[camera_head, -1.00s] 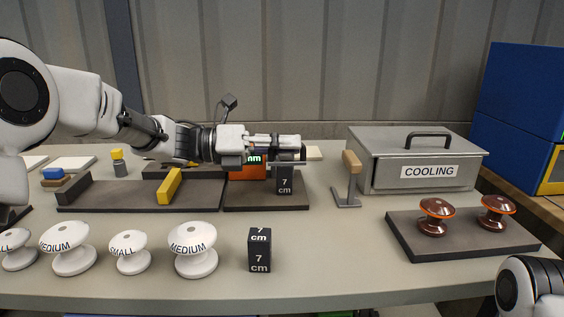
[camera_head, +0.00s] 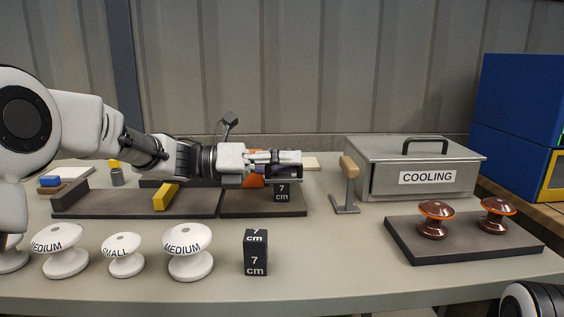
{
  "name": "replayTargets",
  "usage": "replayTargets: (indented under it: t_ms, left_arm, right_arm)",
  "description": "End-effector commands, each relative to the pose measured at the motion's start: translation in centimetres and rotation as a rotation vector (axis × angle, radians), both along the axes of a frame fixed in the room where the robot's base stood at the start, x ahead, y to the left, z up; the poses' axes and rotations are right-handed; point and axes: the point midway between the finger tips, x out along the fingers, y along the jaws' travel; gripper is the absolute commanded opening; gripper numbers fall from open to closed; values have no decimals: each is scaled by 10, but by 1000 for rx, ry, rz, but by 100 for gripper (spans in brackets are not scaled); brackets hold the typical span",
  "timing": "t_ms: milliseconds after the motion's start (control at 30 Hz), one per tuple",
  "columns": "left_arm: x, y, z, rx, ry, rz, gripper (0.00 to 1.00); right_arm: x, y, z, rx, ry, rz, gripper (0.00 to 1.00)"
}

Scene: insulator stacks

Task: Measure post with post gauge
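A black block marked "7 cm" (camera_head: 283,194) stands on the right-hand dark base (camera_head: 262,207), its upper part hidden by my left gripper. An orange device (camera_head: 256,181), likely the post gauge, is mostly hidden behind my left gripper. My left gripper (camera_head: 290,168) reaches in horizontally from the left and is level with the top of that block. I cannot tell whether its fingers are around the block or in front of it, nor how far they are open. A second black "7 cm" block (camera_head: 256,253) stands in front.
Several white insulators labelled small or medium (camera_head: 189,252) line the front left. A longer dark base (camera_head: 120,203) carries a yellow block (camera_head: 165,197). A wooden-topped stand (camera_head: 347,185), grey COOLING box (camera_head: 420,165) and tray (camera_head: 468,243) with two brown insulators are right.

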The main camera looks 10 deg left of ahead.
Motion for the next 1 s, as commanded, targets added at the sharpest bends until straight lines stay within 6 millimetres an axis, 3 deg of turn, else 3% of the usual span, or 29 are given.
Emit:
replayTargets:
  t_ms: [400, 533, 1000]
  left_arm:
    - [0, -1, -2, 2, 2, -2, 37]
    - [-2, 7, 0, -2, 1, 0, 37]
    - [-31, 107, 2, -6, -3, 0, 37]
  right_arm:
    - [0, 0, 0, 0, 0, 0, 40]
    - [0, 0, 0, 0, 0, 0, 40]
    - [0, 0, 0, 0, 0, 0, 40]
